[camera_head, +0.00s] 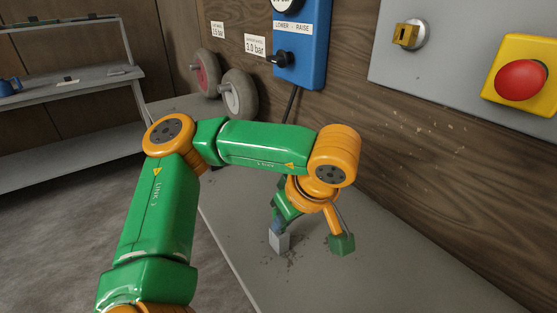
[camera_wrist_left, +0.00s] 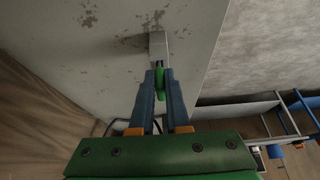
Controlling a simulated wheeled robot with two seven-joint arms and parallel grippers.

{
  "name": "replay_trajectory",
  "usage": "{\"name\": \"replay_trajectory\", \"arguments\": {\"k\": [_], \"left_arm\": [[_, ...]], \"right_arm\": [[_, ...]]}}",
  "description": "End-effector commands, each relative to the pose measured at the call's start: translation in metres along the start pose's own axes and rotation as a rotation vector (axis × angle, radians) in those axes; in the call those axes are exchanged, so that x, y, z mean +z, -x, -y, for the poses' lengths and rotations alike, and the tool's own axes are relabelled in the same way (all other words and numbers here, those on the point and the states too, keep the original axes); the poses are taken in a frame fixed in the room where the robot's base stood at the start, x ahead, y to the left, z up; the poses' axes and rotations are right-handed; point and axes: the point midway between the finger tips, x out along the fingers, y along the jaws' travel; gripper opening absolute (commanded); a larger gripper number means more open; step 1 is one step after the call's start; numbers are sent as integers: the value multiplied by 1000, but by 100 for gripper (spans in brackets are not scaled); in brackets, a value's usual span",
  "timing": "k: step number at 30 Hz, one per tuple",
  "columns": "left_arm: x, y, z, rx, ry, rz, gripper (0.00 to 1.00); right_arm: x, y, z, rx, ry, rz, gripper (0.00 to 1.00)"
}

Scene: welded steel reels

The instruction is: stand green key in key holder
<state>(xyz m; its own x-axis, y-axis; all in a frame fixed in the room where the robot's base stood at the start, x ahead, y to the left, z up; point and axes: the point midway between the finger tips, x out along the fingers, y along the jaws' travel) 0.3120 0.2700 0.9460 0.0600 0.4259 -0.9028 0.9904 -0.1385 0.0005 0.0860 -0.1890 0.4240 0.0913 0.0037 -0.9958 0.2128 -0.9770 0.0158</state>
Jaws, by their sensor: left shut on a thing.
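My left gripper (camera_head: 277,228) is low over the grey bench and shut on the green key. In the left wrist view its two blue fingers (camera_wrist_left: 160,77) close on the green key (camera_wrist_left: 160,84), of which only a small green part shows between the tips. A small light-grey block (camera_head: 279,243), which looks like the key holder, stands on the bench right at the fingertips. It also shows in the left wrist view (camera_wrist_left: 157,46), just beyond the key. I cannot tell whether the key is inside the block or only above it. My right gripper is not in view.
The wooden wall carries a blue control box (camera_head: 301,50), a grey panel with a brass switch (camera_head: 405,35) and a red stop button (camera_head: 521,80). Two wheels (camera_head: 239,94) stand at the back. The bench (camera_head: 400,280) is clear at front right.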

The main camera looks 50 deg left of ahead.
Motion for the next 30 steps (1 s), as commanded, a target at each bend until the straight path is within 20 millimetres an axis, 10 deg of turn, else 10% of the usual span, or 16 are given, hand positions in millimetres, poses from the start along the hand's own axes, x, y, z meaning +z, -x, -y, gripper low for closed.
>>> {"name": "replay_trajectory", "arguments": {"k": [12, 16, 30], "left_arm": [[3, -6, 0, 0, 0, 0, 0], [3, -6, 0, 0, 0, 0, 49], [3, -6, 0, 0, 0, 0, 49]], "right_arm": [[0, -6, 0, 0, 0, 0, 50], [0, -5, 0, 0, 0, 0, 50], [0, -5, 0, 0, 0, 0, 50]]}}
